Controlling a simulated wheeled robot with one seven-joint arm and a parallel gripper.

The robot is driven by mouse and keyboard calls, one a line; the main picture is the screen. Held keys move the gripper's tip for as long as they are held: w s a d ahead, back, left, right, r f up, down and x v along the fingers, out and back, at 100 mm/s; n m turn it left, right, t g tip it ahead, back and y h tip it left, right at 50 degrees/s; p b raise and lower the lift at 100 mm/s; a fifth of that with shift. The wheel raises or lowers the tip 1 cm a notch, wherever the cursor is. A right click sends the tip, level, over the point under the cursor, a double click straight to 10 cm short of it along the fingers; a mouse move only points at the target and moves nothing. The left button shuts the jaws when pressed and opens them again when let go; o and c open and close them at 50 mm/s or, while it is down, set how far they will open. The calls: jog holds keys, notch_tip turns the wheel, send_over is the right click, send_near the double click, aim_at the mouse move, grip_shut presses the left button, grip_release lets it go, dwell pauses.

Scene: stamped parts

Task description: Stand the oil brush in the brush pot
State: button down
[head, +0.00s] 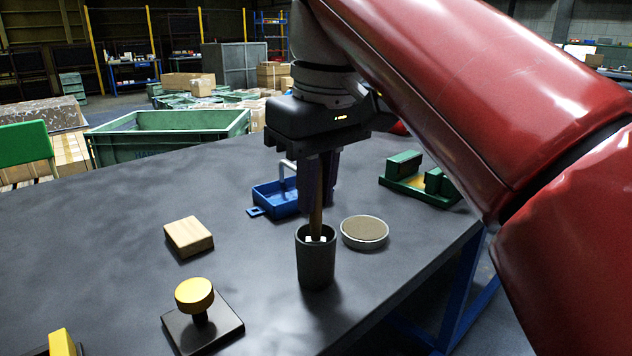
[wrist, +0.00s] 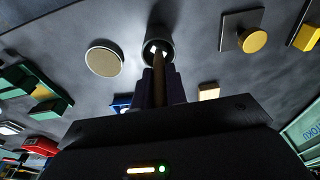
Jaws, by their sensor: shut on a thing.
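The brush pot (head: 316,265) is a dark grey cylinder standing upright on the table. The oil brush (head: 317,212) has a brown handle and is upright, with its lower end inside the pot's mouth. My gripper (head: 318,195) is above the pot, pointing down, with its dark fingers shut on the brush handle. In the wrist view the brush (wrist: 160,76) runs from between the fingers (wrist: 161,85) into the pot (wrist: 158,38), where something pale shows at the mouth. Whether the brush touches the pot's floor is hidden.
A round grey dish (head: 364,246) stands close right of the pot. A blue tray (head: 275,205) is behind it, and a green fixture (head: 420,191) at the back right. A wooden block (head: 188,237) and a yellow-knobbed stamp (head: 195,295) are to the left. The table between is clear.

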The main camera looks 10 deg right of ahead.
jog(key=c, duration=1.3)
grip_release()
jog(key=shift+c, duration=0.2)
jog(key=shift+r, duration=0.1)
notch_tip(320, 180, up, 8)
jog(key=p, duration=0.4)
jog(key=shift+s+d+f+p, duration=0.2)
jog(key=shift+s+d+p, duration=0.1)
jog(key=shift+s, duration=0.1)
